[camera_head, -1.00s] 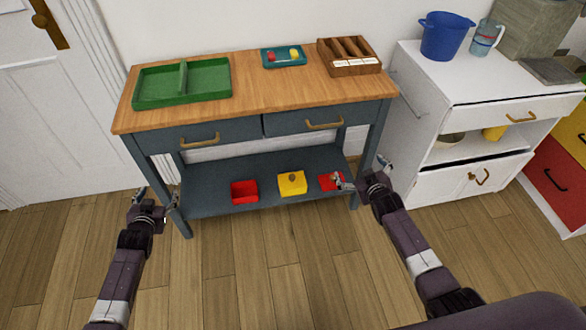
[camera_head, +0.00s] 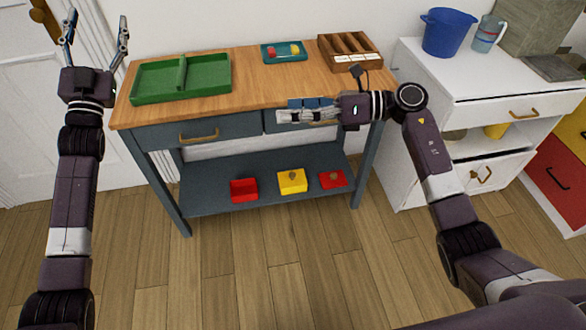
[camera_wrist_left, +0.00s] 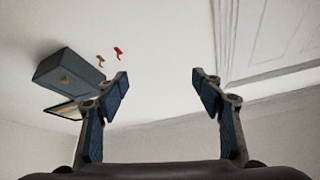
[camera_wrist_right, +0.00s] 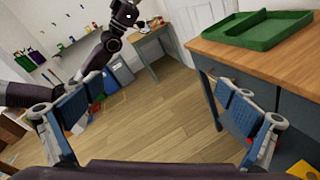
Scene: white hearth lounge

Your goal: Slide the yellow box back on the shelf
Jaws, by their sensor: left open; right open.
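The yellow box (camera_head: 292,182) sits on the lower shelf (camera_head: 215,180) of the blue-grey table, close to its front edge. A small brown thing is on top of it. A red open box (camera_head: 243,190) is to its left, and a red flat piece with a brown knob (camera_head: 333,179) is to its right. My left gripper (camera_head: 97,28) is open, empty and raised at the upper left, away from the shelf. My right gripper (camera_head: 285,109) is open and empty, pointing left in front of the drawers, above the yellow box in the picture. A yellow corner (camera_wrist_right: 302,170) shows in the right wrist view.
The wooden tabletop (camera_head: 245,85) holds a green tray (camera_head: 150,88), a teal tray (camera_head: 270,58) and a brown divided box (camera_head: 352,68). A white cabinet (camera_head: 470,85) with a blue bucket (camera_head: 445,32) stands at right. The floor before the table is clear.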

